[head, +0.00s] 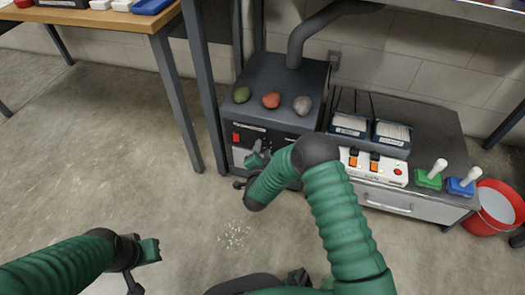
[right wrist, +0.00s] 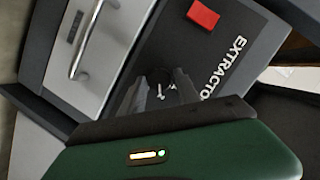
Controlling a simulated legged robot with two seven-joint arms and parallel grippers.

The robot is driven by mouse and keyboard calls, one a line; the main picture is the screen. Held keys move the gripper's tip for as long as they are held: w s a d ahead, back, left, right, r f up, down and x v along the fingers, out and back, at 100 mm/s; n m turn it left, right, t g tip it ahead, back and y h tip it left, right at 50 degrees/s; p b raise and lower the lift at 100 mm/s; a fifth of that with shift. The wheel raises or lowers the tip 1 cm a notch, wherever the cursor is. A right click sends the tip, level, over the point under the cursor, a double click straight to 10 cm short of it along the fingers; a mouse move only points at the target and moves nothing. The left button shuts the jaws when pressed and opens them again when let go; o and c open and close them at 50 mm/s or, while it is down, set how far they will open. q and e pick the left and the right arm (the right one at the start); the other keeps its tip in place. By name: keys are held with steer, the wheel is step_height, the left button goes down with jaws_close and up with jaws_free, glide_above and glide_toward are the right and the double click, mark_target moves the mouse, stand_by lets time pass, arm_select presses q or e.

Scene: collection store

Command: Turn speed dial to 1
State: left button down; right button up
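The dark extractor unit (head: 282,75) stands on the floor against the back wall, with a red switch (head: 237,136) on its front. In the right wrist view its panel carries the label "EXTRACTOR" (right wrist: 224,67) and the red switch (right wrist: 202,14). The dial (right wrist: 165,74) seems to be a dark round shape between my right fingers, mostly hidden; its setting cannot be read. My right gripper (right wrist: 160,88) has its fingers apart at the panel; in the head view it is at the unit's front (head: 262,152). My left gripper (head: 146,268) is open and empty, low left.
Three stones, including a red one (head: 271,100), lie on the unit. To its right, a low cabinet (head: 437,125) bears card boxes, a white switch box (head: 385,167) and green and blue handled blocks. A red bucket (head: 507,200) stands far right. A wooden table (head: 110,22) is upper left.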

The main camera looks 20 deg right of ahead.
jaws_close()
steer(key=shift+w+a+f+n+g+h+p, duration=0.1)
steer(key=shift+n+g+h+p, duration=0.5)
steer(key=shift+n+p, duration=0.75)
steer(key=shift+s+a+r+n+g+h+p, duration=0.15)
steer(key=shift+n+g+h+p, duration=0.4)
steer(key=shift+n+p, duration=0.8)
steer(key=shift+w+a+f+n+g+h+p, duration=0.15)
steer(key=shift+n+g+h+p, duration=0.45)
steer(key=shift+n+p, duration=0.75)
steer(key=shift+n+h, duration=0.25)
